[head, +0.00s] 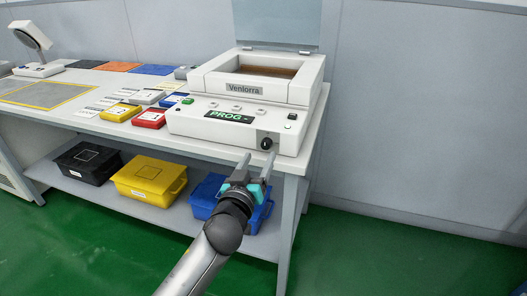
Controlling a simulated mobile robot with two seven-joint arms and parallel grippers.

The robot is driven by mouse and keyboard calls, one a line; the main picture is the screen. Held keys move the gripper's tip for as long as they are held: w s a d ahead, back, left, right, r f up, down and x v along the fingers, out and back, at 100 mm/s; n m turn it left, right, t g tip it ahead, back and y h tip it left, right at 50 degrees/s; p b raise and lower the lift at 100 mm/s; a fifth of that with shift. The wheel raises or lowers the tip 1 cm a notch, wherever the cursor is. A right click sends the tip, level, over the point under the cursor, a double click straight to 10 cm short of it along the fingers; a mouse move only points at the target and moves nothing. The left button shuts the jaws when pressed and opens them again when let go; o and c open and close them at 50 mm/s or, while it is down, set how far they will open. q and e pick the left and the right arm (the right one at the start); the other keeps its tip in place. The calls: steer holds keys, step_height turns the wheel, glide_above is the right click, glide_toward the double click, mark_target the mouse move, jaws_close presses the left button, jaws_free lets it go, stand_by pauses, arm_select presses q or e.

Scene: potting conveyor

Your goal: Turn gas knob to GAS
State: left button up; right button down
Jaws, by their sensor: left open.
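The gas knob (266,143) is a small dark round knob at the right end of the front panel of the white Venlorra machine (187,122). Its pointer position and lettering are too small to read. A dark display (228,116) on the panel shows PROG in green. My left gripper (257,165) is in front of the panel's right end, its two fingers pointing up toward the knob. The fingers are apart, with nothing seen between them. One fingertip is left of and below the knob, the other close to its right side. I cannot tell whether they touch it. My right gripper is not in view.
The machine stands on a white table with yellow (120,112) and red (150,118) boxes to its left. Black (87,163), yellow (150,180) and blue (212,193) bins sit on the lower shelf. A lamp (34,40) stands far left. Green floor at right is free.

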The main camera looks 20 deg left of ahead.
mark_target(265, 146)
arm_select(q)
steer(key=shift+w+b, duration=0.5)
steer(key=shift+w, duration=2.05)
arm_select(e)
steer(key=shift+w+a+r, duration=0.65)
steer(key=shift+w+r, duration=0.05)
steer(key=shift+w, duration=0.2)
arm_select(q)
jaws_close()
